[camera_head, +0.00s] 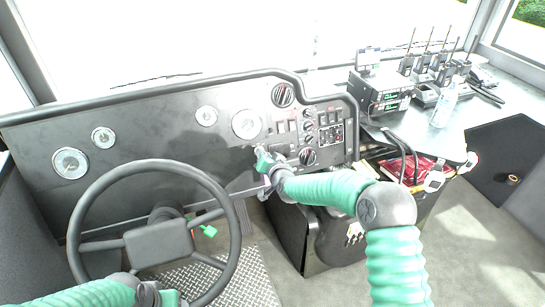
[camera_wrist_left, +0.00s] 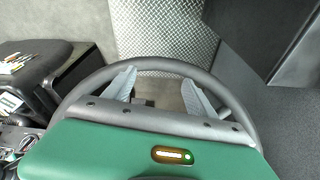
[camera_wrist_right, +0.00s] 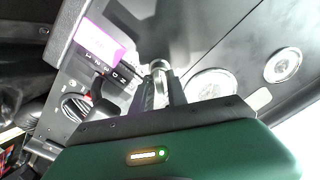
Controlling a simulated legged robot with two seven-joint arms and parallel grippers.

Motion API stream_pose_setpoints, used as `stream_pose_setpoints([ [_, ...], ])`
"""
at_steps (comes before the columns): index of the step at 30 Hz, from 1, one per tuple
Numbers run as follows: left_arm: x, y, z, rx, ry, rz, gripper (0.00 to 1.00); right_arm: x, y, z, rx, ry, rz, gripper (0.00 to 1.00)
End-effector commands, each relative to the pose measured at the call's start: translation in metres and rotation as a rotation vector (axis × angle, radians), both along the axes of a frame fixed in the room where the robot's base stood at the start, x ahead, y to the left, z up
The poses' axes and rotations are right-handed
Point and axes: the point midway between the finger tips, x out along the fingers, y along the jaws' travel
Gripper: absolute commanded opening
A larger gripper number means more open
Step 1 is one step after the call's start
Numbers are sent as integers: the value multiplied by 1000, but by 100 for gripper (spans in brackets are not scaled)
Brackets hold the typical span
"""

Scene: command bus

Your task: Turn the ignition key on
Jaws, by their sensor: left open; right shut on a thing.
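My right gripper (camera_head: 262,155) is at the lower middle of the dashboard (camera_head: 190,150). In the right wrist view its fingers (camera_wrist_right: 160,88) are close together, shut on a small part at the panel. A round metallic piece (camera_wrist_right: 159,66) shows at the fingertips, where the ignition key appears to be; the fingers hide most of it, so its turn angle cannot be told. My left gripper (camera_wrist_left: 158,92) is open and empty, its two fingers spread over the steering wheel (camera_wrist_left: 222,84). In the head view only part of the left gripper shows at the bottom edge.
The steering wheel (camera_head: 232,215) fills the lower left. Gauges (camera_head: 246,124) and switches (camera_head: 309,125) surround the right gripper.

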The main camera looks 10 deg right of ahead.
Motion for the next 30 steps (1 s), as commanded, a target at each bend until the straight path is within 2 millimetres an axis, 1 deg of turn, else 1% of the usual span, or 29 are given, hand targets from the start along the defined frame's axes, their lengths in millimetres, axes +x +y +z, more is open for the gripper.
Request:
stream_pose_setpoints([
  [1, 0, 0, 0, 0, 0, 0, 65, 0, 1, -2, 4, 6, 0, 0],
  [13, 0, 0, 0, 0, 0, 0, 65, 0, 2, -2, 10, 6, -2, 0],
  [14, 0, 0, 0, 0, 0, 0, 65, 0, 2, -2, 10, 7, -2, 20],
  [16, 0, 0, 0, 0, 0, 0, 65, 0, 2, -2, 10, 6, -2, 29],
  [26, 0, 0, 1, 0, 0, 0, 65, -2, 2, 1, 9, 3, -1, 29],
  [28, 0, 0, 2, 0, 0, 0, 65, -8, 0, 4, 9, 2, -2, 29],
  [30, 0, 0, 4, 0, 0, 0, 65, -19, -2, 8, 9, 4, -1, 29],
])
